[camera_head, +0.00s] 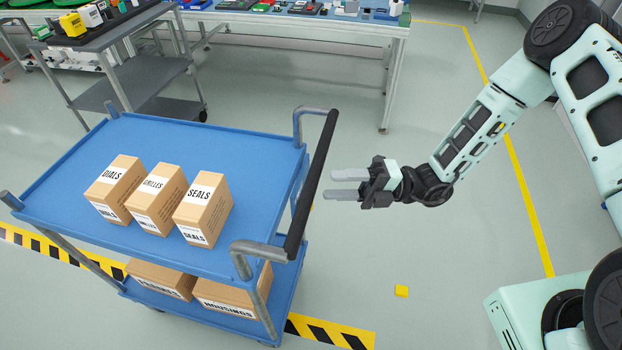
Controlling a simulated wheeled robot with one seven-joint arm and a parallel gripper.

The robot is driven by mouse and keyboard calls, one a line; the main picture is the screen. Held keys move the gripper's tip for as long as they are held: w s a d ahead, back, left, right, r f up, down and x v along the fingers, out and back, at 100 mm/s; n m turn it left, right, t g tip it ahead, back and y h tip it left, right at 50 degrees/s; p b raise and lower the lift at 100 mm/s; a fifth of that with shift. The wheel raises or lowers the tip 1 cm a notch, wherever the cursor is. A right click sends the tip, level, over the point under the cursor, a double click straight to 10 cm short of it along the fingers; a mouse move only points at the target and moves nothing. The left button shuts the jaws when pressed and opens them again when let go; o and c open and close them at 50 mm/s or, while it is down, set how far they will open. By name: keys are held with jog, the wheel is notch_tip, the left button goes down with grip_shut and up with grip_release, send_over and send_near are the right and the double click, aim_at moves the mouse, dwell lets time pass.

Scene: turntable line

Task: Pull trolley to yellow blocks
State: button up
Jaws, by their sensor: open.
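The blue trolley (265,150) stands at left centre, with a black push handle (312,185) on grey brackets at its right end. Its top shelf carries boxes labelled DIALS (117,187), GRILLES (158,200) and SEALS (203,208). Its lower shelf carries more boxes, one labelled HOUSINGS (228,295). One small yellow block (401,291) lies on the floor right of the trolley. My gripper (343,184) is open and empty. Its fingers point left toward the handle, close to its right side, with a small gap in the picture. Contact is not visible.
A grey cart (160,75) with coloured items stands behind the trolley at upper left. A workbench (300,22) runs along the back. Black and yellow hazard tape (330,332) lies under the trolley. A yellow line (515,155) marks the floor at right. Floor around the yellow block is clear.

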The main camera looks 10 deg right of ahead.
aim_at(311, 186)
jog(key=a, duration=0.4)
jog(key=a+r+p, duration=0.1)
jog(key=a, duration=0.1)
jog(key=shift+s, duration=0.15)
grip_shut()
